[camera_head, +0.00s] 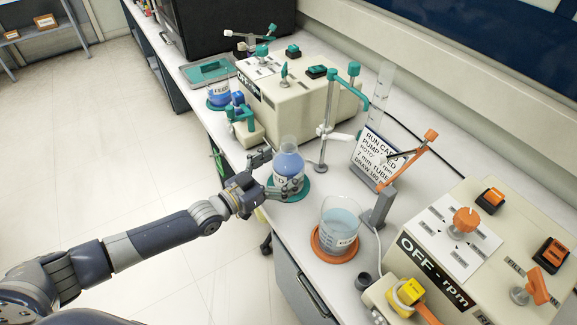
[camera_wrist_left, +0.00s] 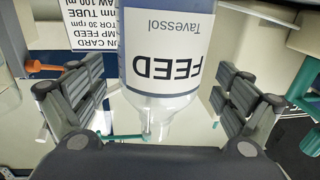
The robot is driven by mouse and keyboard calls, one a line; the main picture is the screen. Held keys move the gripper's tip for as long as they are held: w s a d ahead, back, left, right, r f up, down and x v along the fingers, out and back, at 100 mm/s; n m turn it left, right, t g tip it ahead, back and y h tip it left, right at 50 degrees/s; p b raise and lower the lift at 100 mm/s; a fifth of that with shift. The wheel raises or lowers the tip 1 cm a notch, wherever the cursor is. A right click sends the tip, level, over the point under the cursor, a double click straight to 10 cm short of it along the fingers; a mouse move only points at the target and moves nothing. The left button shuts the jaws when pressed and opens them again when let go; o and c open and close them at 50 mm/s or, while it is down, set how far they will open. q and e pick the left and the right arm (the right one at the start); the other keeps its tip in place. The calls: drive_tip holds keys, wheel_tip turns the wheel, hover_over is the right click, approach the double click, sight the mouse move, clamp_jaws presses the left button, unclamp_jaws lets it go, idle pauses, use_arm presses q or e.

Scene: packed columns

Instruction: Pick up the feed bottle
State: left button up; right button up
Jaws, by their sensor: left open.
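The feed bottle (camera_head: 288,163) is a clear bottle of blue liquid with a white label, standing upright on a green round pad (camera_head: 298,194) on the bench. My left gripper (camera_head: 270,172) comes in from the left at the bottle's side. In the left wrist view the picture is upside down, and the bottle (camera_wrist_left: 165,100) with its "FEED Tavessol" label sits between the fingers of my left gripper (camera_wrist_left: 157,90). The fingers are spread, with gaps visible on both sides of the bottle. The right gripper is not in view.
A beaker (camera_head: 341,217) of pale blue liquid stands on an orange pad (camera_head: 322,252) nearby. A run card (camera_head: 372,160), a green-clamped stand (camera_head: 327,115) and an orange-clamped stand (camera_head: 380,205) are close behind. Pump units (camera_head: 290,95) flank the spot. The floor at left is clear.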

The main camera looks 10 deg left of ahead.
use_arm(q)
drive_tip(key=shift+x, duration=1.15)
drive_tip(key=shift+s, duration=0.1)
drive_tip(key=c, duration=1.4)
drive_tip(key=shift+c, duration=1.1)
drive_tip(key=shift+r, duration=0.25)
